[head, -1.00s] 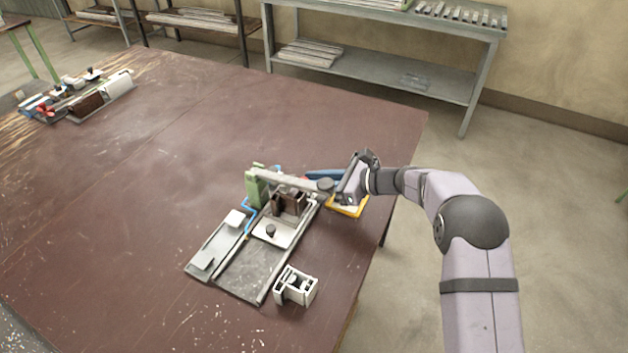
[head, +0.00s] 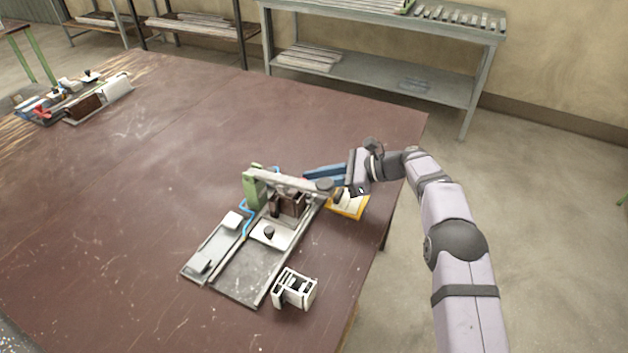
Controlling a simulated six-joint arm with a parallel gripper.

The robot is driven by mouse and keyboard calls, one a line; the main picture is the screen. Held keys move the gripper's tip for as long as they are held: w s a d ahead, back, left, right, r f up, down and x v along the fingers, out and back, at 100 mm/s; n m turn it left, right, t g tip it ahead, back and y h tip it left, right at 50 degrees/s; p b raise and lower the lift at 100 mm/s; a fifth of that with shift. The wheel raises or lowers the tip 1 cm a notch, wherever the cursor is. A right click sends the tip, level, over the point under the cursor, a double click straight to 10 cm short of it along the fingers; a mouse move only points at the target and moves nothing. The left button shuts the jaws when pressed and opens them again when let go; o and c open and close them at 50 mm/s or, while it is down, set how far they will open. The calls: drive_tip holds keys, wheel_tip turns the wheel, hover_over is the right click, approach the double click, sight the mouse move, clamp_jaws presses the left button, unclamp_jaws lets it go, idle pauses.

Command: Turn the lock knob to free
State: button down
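The clamp fixture (head: 243,280) sits near the table's right edge, with a green post (head: 254,188) and a grey bar (head: 287,180) running right from it. A dark round knob (head: 324,184) is at the bar's right end. A small black knob (head: 269,232) stands on a pale plate (head: 284,238) below a brown block (head: 290,203). I cannot tell which knob is the lock knob, nor its turn. My gripper (head: 346,190) is just right of the round knob, above a yellow-rimmed tray (head: 352,212). Its fingertips are too small to tell whether they are open or touch anything.
A white slotted block (head: 295,289) stands in front of the fixture, near the table edge. A blue object (head: 325,173) lies behind the gripper. Another group of parts (head: 85,98) is at the far left. The table's middle (head: 150,180) is clear.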

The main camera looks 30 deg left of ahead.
drive_tip(key=shift+r, duration=0.2)
drive_tip(key=c, duration=1.6)
unclamp_jaws()
drive_tip(key=shift+f, duration=0.1)
drive_tip(key=shift+d, duration=0.15)
drive_tip(key=shift+b+v, duration=0.8)
drive_tip(key=shift+v, duration=2.75)
